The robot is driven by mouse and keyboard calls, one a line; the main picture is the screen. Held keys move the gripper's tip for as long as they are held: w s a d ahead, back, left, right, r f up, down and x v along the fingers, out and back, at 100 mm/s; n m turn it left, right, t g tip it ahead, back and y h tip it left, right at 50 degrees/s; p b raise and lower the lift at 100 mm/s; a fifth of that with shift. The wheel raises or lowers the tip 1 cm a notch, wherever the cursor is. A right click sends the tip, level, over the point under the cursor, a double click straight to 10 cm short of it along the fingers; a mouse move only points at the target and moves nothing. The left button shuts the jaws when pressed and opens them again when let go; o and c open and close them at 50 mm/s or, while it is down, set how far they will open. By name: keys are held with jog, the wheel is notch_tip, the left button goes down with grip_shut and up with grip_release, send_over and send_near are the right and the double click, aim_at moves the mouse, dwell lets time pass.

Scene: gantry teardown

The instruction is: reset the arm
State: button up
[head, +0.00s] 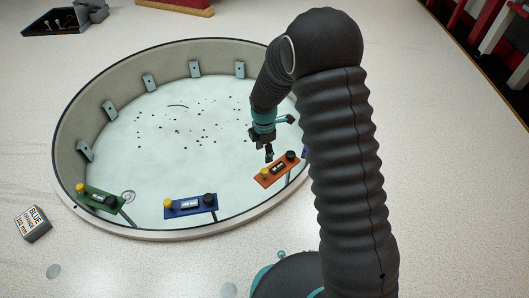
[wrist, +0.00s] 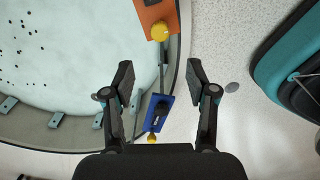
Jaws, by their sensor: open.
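My gripper (head: 268,154) hangs just above the orange box (head: 270,176) at the right of the round basin. In the wrist view its two fingers (wrist: 160,82) are spread apart with nothing between them. The orange box, with a yellow knob, also shows at the top of the wrist view (wrist: 152,15). A blue box (wrist: 157,112) with a dark knob and a yellow knob lies below the gap between the fingers. In the head view a blue box (head: 190,207) is at the near rim and a green box (head: 100,200) is at the left. My arm hides the basin's right side.
The round basin's wall (head: 75,133) carries several grey-blue brackets (head: 150,83), and dark specks dot its pale floor. A small printed block (head: 33,223) stands outside at left. A dark tray (head: 62,22) is at back left. The near-left floor is mostly clear.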

dwell(0.4)
jog(key=s+d+m+g, duration=0.1)
jog(key=s+d+m, duration=0.1)
jog(key=s+m, duration=0.45)
jog(key=s+d+r+m+t+p, duration=0.2)
jog(key=s+d+r+m, duration=0.3)
jog(key=r, duration=0.7)
jog(key=s+d+r+m+t+p, duration=0.2)
jog(key=s+d+r+m, duration=0.3)
jog(key=s+r, duration=0.4)
jog(key=s+d+r+m+t+p, duration=0.2)
jog(key=s+d+r+m, duration=0.2)
jog(key=r, duration=1.2)
jog(key=s+m, duration=0.3)
jog(key=shift+s+d+r+t, duration=0.25)
jog(key=shift+d+t, duration=0.05)
jog(key=shift+d, duration=0.1)
dwell(1.1)
